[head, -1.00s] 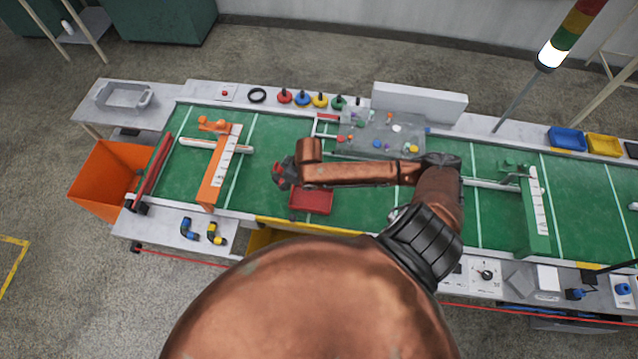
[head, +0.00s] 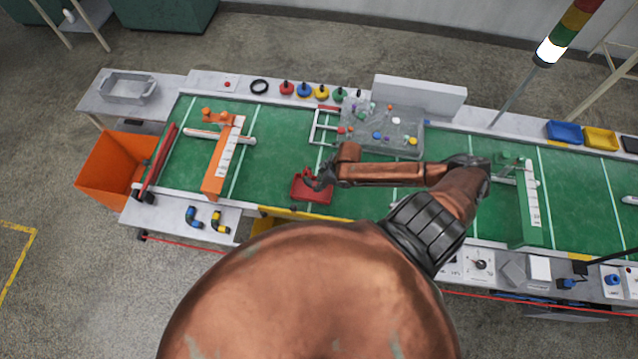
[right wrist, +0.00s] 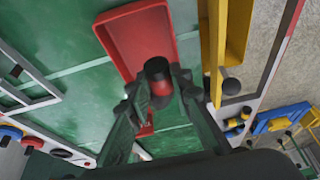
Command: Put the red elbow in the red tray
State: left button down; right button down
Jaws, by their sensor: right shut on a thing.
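The red tray (head: 314,196) lies on the green belt surface near its front edge, and it also shows in the right wrist view (right wrist: 137,38). My right gripper (head: 317,180) is over the tray. It is shut on the red elbow (right wrist: 160,86), whose dark end points up the picture in the right wrist view. In the head view the elbow (head: 307,173) shows as a small red shape beside the fingers, partly hidden by them. In the right wrist view it overlaps the tray's near end; its height above the tray is hard to tell. My left gripper is out of view.
A grey tray of small parts (head: 400,146) stands behind my right arm. An orange gate (head: 214,180) stands to the left, a green one (head: 531,205) to the right. A blue elbow (head: 192,216) and a yellow elbow (head: 216,222) sit on the front ledge. An orange bin (head: 105,170) stands far left.

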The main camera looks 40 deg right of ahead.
notch_tip(320, 180, down, 2)
jog(key=shift+f+b, duration=0.25)
jog(key=shift+b, duration=0.8)
jog(key=shift+f+b, duration=1.2)
jog(key=shift+f, duration=1.7)
jog(key=c, duration=1.7)
grip_release()
jog(key=shift+o, duration=0.2)
